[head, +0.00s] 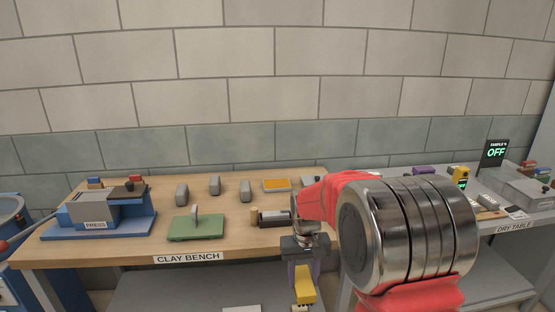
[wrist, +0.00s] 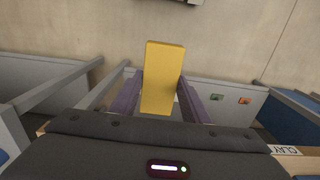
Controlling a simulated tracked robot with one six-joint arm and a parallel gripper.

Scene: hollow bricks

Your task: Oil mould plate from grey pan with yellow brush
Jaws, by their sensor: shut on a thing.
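My gripper (head: 304,272) is shut on a yellow block-shaped piece, which looks like the yellow brush (head: 305,289). It hangs in front of the clay bench's front edge, below the top. In the wrist view the yellow brush (wrist: 163,78) stands between the two purple fingers; no bristles can be made out.
The clay bench (head: 120,251) also holds a blue press (head: 95,215), several grey blocks (head: 215,185) and a dark box (head: 274,218) beside a wooden cylinder (head: 254,215). My arm covers the bench's right end. The dry table (head: 490,219) stands at right.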

